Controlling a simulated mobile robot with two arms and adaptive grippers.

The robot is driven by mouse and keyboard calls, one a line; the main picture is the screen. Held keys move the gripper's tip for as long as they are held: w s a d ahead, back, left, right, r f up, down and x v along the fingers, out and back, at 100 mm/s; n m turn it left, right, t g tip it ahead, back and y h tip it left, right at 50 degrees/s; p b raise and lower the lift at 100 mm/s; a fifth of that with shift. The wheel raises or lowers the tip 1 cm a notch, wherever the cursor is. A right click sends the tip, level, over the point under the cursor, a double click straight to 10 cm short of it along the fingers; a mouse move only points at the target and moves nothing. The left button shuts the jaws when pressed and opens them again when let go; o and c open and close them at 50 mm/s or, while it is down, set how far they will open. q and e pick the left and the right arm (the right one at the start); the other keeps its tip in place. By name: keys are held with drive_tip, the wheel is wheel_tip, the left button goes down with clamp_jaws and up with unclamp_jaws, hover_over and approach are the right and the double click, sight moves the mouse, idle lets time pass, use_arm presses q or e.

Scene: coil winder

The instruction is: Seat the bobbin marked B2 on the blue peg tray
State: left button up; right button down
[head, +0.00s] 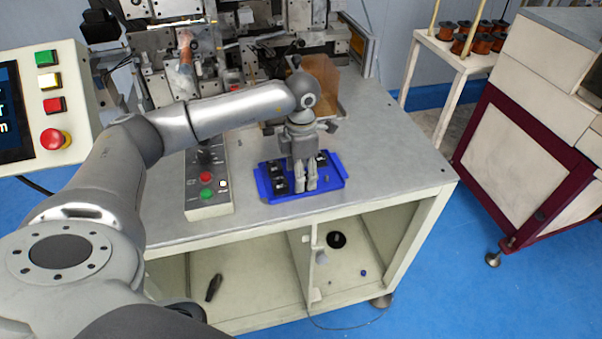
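The blue peg tray (336,181) lies on the grey bench top near its front edge. Several small black bobbins (278,178) with light marks sit on its left side, and another dark piece (322,158) shows at its back right. The marks are too small to read, so I cannot tell which is B2. My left gripper (305,186) points down over the middle of the tray, with its fingertips low and close together. Whether they hold something is unclear. The gripper hides part of the tray. My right gripper is not in view.
A button box (208,190) stands left of the tray, and the coil winder (250,45) and a brown bin (318,82) stand behind. A button panel (45,105) is at far left. The bench top right of the tray (400,165) is clear.

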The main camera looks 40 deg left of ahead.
use_arm(q)
wheel_tip(320, 180, up, 11)
idle(0.3)
idle(0.5)
